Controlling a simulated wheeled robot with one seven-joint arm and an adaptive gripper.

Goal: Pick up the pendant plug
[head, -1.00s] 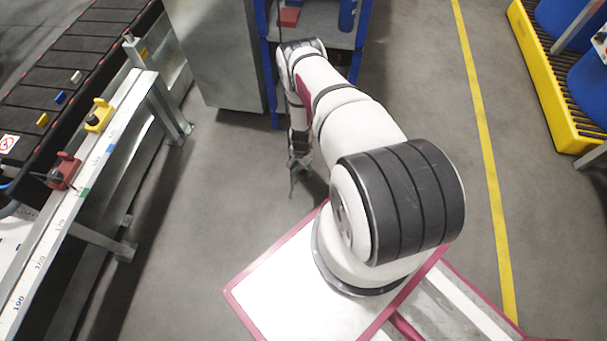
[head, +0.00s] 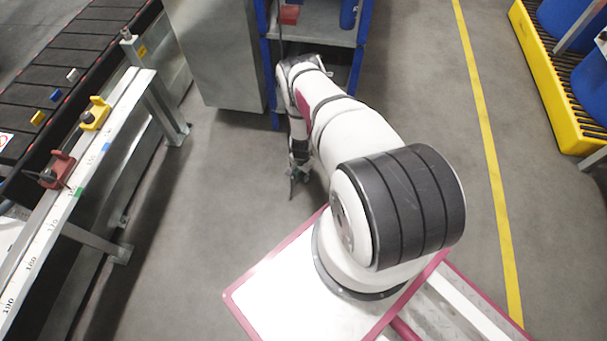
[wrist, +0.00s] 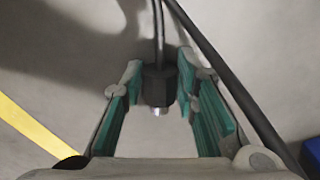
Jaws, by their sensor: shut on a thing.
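The pendant plug (wrist: 158,84) is a short dark cylinder with a bright metal tip, on a thin dark cable (wrist: 158,25) in the wrist view. My gripper (wrist: 160,76) has its green-padded fingers on both sides of the plug and is shut on it near the fingertips. The metal tip points back toward the palm. In the head view my gripper (head: 298,182) hangs low over the grey floor, below my bent arm; the plug is too small to make out there.
A second, thicker dark cable (wrist: 225,75) crosses beside the right finger. A blue-framed shelf (head: 318,30) and a grey cabinet (head: 222,55) stand ahead. A conveyor (head: 60,75) with a metal rail runs along the left. A yellow pallet (head: 553,90) is at right. Floor between is clear.

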